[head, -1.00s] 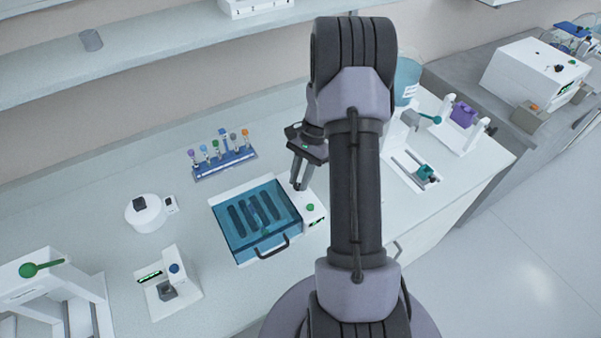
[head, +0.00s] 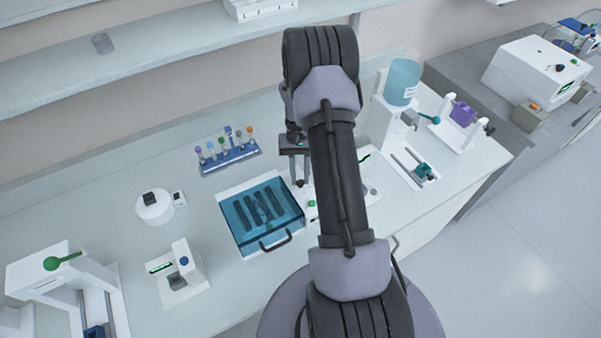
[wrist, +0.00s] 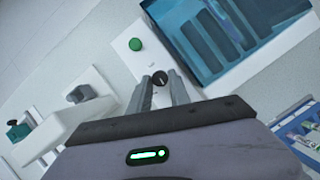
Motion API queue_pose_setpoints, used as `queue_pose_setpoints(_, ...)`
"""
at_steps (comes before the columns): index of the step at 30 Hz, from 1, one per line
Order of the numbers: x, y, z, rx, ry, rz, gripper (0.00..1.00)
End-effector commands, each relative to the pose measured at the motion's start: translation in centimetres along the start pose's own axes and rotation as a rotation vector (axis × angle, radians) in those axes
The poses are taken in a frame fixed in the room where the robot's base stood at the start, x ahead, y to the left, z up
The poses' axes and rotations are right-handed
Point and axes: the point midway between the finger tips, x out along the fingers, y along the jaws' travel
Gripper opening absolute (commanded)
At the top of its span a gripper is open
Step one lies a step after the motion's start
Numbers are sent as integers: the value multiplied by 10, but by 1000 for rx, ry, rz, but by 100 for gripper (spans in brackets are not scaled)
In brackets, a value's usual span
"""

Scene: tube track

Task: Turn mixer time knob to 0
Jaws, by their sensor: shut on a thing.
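The mixer (head: 262,215) is a white box with a clear blue lid and a handle in front; dark slots show under the lid. It fills the top right of the wrist view (wrist: 225,45). A white panel at its right side carries a green button (wrist: 135,44) and a small black knob (wrist: 159,78) with a pale mark. My gripper (wrist: 161,77) points down at this panel, and its two fingers are shut on the black knob. In the head view my gripper (head: 301,180) is partly behind my arm. I cannot read any scale around the knob.
A tube rack (head: 230,155) stands behind the mixer. A round white device (head: 154,207) and a small display device (head: 178,272) stand to the left. Right of my arm are a blue container (head: 402,80) and a device with a teal part (head: 423,169).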

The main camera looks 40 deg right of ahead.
Motion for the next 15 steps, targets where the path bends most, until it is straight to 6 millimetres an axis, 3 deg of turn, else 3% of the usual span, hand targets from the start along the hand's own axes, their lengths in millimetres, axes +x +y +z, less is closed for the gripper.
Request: queue_pose_setpoints(15, 0, -1, 0, -53, 1, 22, 0)
